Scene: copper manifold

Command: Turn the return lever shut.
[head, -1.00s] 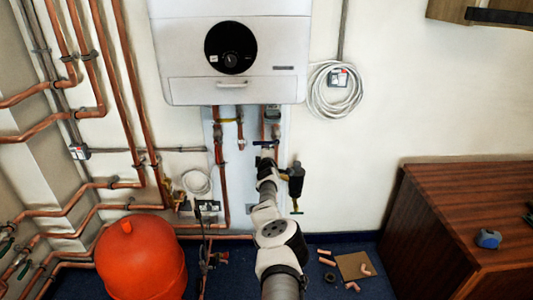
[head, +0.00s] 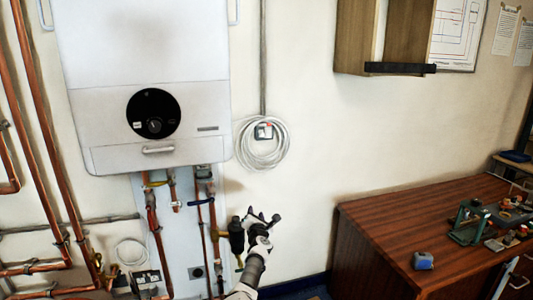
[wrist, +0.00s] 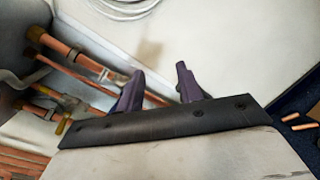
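Under the boiler, in the head view, a dark blue lever (head: 201,203) lies across one of the vertical copper pipes. No label on it is readable, so I cannot be sure it is the return lever. My gripper (head: 262,216) is to the right of the lever and slightly lower, apart from it. In the wrist view the two purple fingers of my gripper (wrist: 158,84) stand wide apart with nothing between them. Copper pipes with a valve body (wrist: 72,106) show at left in the wrist view, beyond the fingers.
The white boiler (head: 150,110) hangs above the pipes. A black canister (head: 236,236) on the pipework is just left of my gripper. A cable coil (head: 262,145) hangs on the wall above it. A wooden cabinet (head: 385,240) stands at right. Bare wall lies between.

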